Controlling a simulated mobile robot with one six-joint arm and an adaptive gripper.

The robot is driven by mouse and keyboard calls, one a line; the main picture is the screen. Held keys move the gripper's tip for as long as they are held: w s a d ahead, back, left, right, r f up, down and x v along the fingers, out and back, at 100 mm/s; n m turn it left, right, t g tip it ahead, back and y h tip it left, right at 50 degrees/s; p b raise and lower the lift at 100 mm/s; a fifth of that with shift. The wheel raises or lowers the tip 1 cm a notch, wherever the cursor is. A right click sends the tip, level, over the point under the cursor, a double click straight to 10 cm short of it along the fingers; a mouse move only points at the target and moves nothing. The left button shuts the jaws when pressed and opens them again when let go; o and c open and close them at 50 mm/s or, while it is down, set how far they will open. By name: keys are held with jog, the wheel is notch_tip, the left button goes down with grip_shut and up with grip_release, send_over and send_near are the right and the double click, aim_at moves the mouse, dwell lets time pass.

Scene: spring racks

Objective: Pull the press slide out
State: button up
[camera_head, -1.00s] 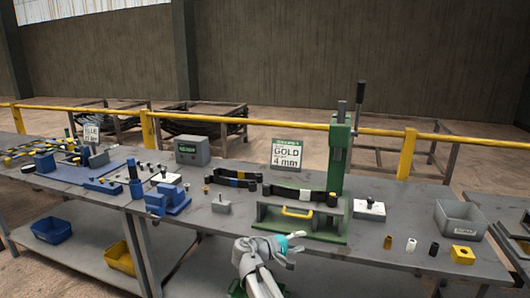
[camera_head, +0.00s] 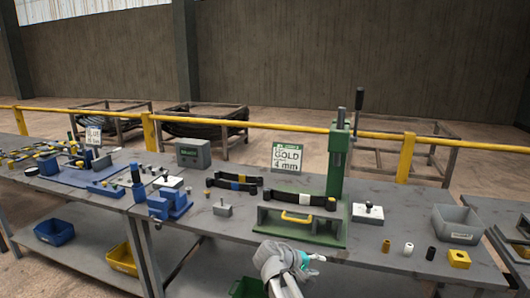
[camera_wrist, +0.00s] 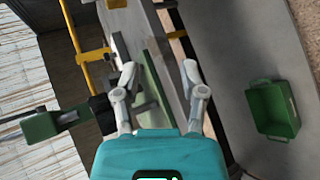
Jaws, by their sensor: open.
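The green press (camera_head: 337,165) stands on the workbench with its black lever upright at the top. Its slide is low at the front and has a yellow handle (camera_head: 297,217). The slide looks seated in the green base. My gripper (camera_head: 312,262) is in front of the bench edge, below and apart from the yellow handle. In the wrist view my gripper (camera_wrist: 160,75) shows two spread grey fingers with nothing held between them. That view is strongly tilted, and I cannot make out the yellow handle there.
A grey bin (camera_head: 460,224), a yellow block (camera_head: 459,259) and small cylinders stand to the right. A GOLD 4 mm sign (camera_head: 287,157) stands behind dark strips. A blue fixture (camera_head: 168,204) is to the left. A green bin (camera_wrist: 272,108) sits below the bench.

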jog(key=s+f+m+g+y+p, duration=0.1)
jog(key=s+m+g+y+p, duration=0.3)
jog(key=s+y+p, duration=0.4)
jog(key=s+m+y, duration=0.1)
jog(key=s+y, duration=0.2)
jog(key=s, duration=0.2)
jog(key=shift+d, duration=0.4)
